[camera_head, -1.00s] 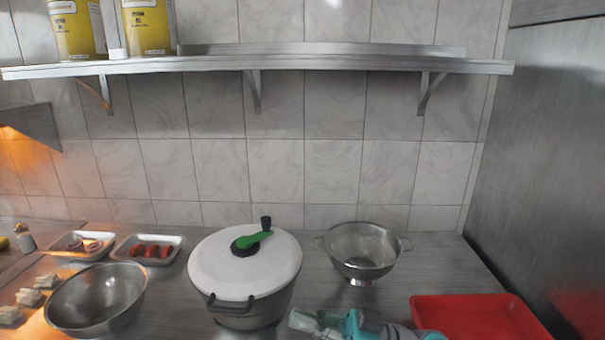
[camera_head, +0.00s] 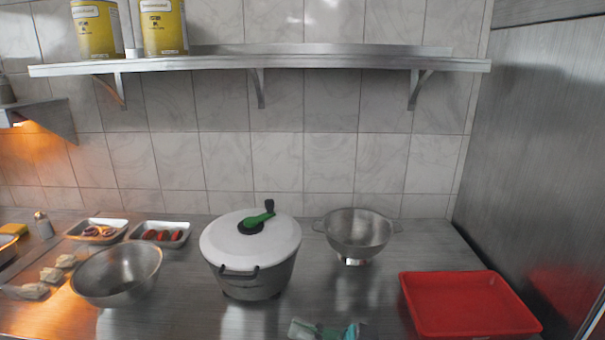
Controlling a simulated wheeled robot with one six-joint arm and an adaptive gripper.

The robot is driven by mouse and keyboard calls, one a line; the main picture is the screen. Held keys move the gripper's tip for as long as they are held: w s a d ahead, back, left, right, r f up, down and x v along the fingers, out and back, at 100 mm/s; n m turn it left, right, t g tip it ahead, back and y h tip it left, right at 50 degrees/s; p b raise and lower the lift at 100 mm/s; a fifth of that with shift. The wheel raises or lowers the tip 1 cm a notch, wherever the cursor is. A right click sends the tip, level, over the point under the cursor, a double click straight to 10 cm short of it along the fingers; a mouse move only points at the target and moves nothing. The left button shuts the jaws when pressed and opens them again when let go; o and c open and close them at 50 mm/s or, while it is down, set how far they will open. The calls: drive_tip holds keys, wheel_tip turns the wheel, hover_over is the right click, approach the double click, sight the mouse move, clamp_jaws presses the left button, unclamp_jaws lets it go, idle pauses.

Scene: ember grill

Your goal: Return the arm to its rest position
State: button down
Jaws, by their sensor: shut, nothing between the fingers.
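My gripper (camera_head: 304,328) shows at the bottom edge of the head view, in front of the counter and a little right of the lidded pot. Its grey-green fingers point left and hold nothing; they are shut. A teal part of it shows to their right. The rest of my arm is cut off below the frame, so its full pose is hidden.
A white-lidded pot (camera_head: 250,268), a colander (camera_head: 357,236) and a steel bowl (camera_head: 117,275) stand on the counter (camera_head: 330,290). A red tray (camera_head: 470,330) lies at the right, by a metal wall (camera_head: 530,150). A shelf (camera_head: 270,62) with yellow cans (camera_head: 163,28) hangs above.

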drive_tip(key=s+d+f+m+t+h, duration=0.2)
drive_tip(key=s+f+m+t+h, duration=0.25)
drive_tip(key=f, duration=0.65)
drive_tip(key=s+d+f+m+t+h, duration=0.2)
drive_tip(key=d+f+m+t+h, duration=0.15)
drive_tip(key=f+m+h, duration=0.5)
drive_tip(key=s+d+f+m+t+h, duration=0.15)
drive_tip(key=s+d+f+h, duration=0.35)
drive_tip(key=s+f, duration=0.5)
drive_tip(key=s+d+r+h, duration=0.1)
drive_tip(key=s+d+r, duration=0.1)
drive_tip(key=s, duration=0.5)
drive_tip(key=s+d+r+h, duration=0.1)
drive_tip(key=s+d+r, duration=0.2)
drive_tip(key=s, duration=0.4)
drive_tip(key=s+d+r+n+t+h, duration=0.1)
drive_tip(key=s+d+r, duration=0.1)
drive_tip(key=s+r, duration=0.3)
drive_tip(key=shift+s+d, duration=0.35)
drive_tip(key=shift+s, duration=0.75)
